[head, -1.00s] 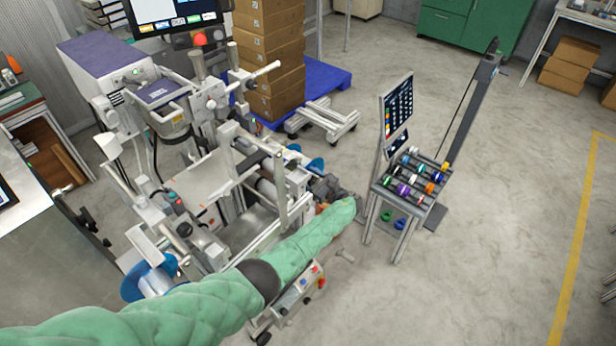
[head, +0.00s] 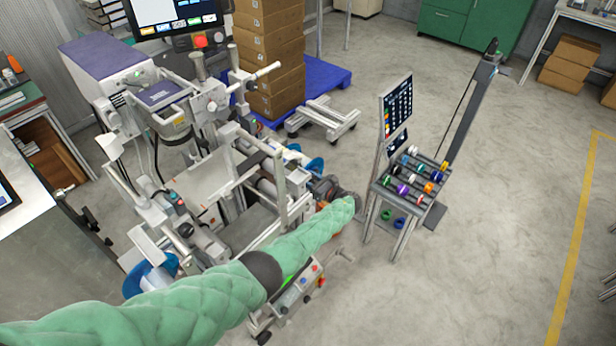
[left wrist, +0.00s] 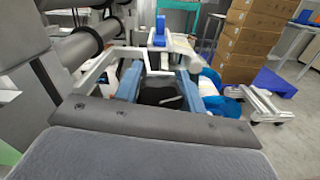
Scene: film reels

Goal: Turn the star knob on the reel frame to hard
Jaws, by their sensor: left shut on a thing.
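The reel frame (head: 278,185) is the grey metal machine at the left of the head view, with rollers and blue-flanged reels. My left arm, in a green padded sleeve, reaches across its front to its right side. My left gripper (left wrist: 160,84) shows in the left wrist view as two blue fingers pointing away from the camera. They are shut on a dark thing (left wrist: 160,97) between them, which looks like the star knob. Its star shape and any setting marks are not readable. In the head view the wrist hides the knob. My right gripper is out of view.
A small stand (head: 400,205) with coloured rolls and an upright panel stands close to the right of my left wrist. Stacked cartons (head: 268,60) on a blue pallet are behind the frame. The floor at the right is open.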

